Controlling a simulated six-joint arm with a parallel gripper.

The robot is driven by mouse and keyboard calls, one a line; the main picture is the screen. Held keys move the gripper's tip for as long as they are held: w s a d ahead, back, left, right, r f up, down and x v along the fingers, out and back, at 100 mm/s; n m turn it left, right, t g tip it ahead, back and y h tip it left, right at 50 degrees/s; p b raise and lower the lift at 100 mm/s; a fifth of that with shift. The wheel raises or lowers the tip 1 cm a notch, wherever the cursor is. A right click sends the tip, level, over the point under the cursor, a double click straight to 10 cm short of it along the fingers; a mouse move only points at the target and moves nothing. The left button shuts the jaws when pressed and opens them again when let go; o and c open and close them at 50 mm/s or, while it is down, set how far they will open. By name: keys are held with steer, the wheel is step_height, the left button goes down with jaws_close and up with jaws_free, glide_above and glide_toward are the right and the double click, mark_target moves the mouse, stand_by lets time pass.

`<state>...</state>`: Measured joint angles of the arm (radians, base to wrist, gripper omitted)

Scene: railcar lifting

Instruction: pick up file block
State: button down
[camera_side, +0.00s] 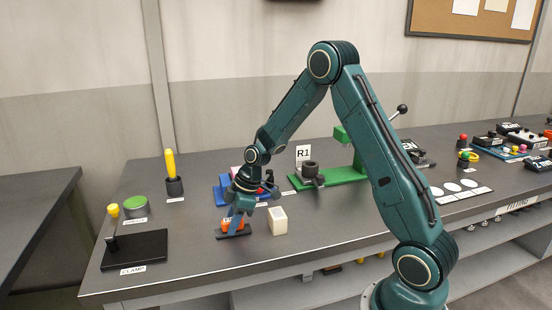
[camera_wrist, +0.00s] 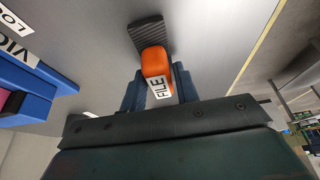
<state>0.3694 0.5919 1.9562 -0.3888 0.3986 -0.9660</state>
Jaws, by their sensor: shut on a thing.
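The file block is an orange handle with a white FILE label on a dark, ridged base. In the wrist view the file block (camera_wrist: 154,60) sits between the two blue fingers of my gripper (camera_wrist: 158,88). The fingers are shut on the orange part, and the dark base sticks out beyond it. In the side view my gripper (camera_side: 233,221) points down at the file block (camera_side: 236,233), whose base is at or very near the bench top. I cannot tell whether it touches the bench.
A cream block (camera_side: 278,221) stands just right of the file block. A blue vise (camera_side: 221,192) is close behind my gripper. A green stand (camera_side: 330,178) is further back. The black clamp plate (camera_side: 135,250) lies to the left, with bare bench between.

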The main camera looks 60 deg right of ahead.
step_height(320, 180, up, 20)
stand_by(0.6)
steer(key=shift+f, duration=0.1)
steer(key=c, duration=1.9)
jaws_free()
steer(key=w+d+m, duration=0.1)
steer(key=d, duration=0.1)
steer(key=w+d+m, duration=0.1)
steer(key=w+d, duration=0.1)
steer(key=d, duration=0.1)
steer(key=w+d+f+m+h, duration=0.1)
steer(key=d, duration=0.2)
steer(key=shift+w+m+t, duration=0.4)
steer(key=shift+c, duration=0.2)
steer(key=w+d+f+m+h, duration=0.1)
steer(key=w+d+m, duration=0.1)
steer(key=d, duration=0.4)
steer(key=w+d+f+m+h, duration=0.1)
steer(key=w+d+m, duration=0.1)
steer(key=d, duration=0.3)
steer(key=shift+d+m+t, duration=0.3)
steer(key=shift+d+m, duration=0.05)
steer(key=shift+m, duration=0.25)
